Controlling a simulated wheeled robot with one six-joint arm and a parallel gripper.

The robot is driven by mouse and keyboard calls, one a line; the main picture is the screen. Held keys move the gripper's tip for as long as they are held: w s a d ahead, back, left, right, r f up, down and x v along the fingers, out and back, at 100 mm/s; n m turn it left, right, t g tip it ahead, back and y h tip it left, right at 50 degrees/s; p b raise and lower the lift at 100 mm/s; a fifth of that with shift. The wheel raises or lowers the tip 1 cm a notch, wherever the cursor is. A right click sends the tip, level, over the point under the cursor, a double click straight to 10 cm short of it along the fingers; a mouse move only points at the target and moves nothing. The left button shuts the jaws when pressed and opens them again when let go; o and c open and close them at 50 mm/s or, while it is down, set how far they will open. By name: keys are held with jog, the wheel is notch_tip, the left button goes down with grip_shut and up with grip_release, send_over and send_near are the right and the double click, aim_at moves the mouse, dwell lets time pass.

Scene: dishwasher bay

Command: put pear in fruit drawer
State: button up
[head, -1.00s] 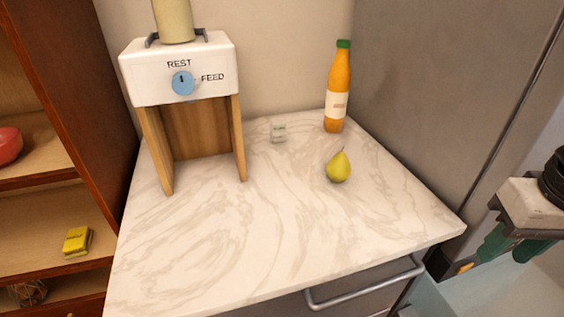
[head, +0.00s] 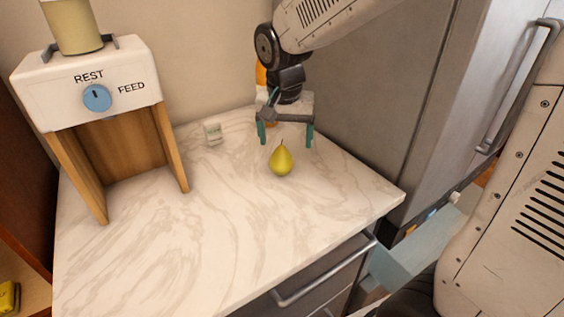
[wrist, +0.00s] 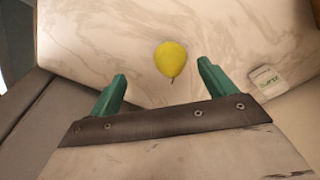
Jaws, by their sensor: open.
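The yellow-green pear (head: 281,161) stands upright on the marble counter, stem up, and also shows in the wrist view (wrist: 171,59). My gripper (head: 286,140) is open and empty, with its green fingers pointing down above the counter just behind the pear. In the wrist view my gripper (wrist: 162,76) has the pear ahead of and roughly between its fingertips, not touching. A pale blue open drawer or bin (head: 408,252) sits low at the right, below the counter beside the grey fridge; its inside is partly hidden by my arm.
The orange bottle (head: 261,76) is mostly hidden behind my gripper. The REST/FEED dispenser (head: 92,88) stands at the left. The counter front (head: 215,250) is clear.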

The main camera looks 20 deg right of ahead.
aim_at(282, 158)
jog(key=w+f, duration=0.2)
jog(key=shift+w+a+f+m, duration=0.3)
jog(key=shift+w+a+m, duration=0.05)
jog(key=shift+m, duration=0.05)
jog(key=f, duration=0.2)
jog(key=d+f, duration=0.1)
jog(key=f, duration=0.1)
jog(key=w+f, duration=0.1)
jog(key=f, duration=0.1)
jog(key=shift+w+d+f, duration=0.1)
jog(key=shift+d+f, duration=0.1)
jog(key=shift+f, duration=0.15)
jog(key=c, duration=1.2)
jog(key=shift+r, duration=0.1)
jog(key=shift+c, duration=0.2)
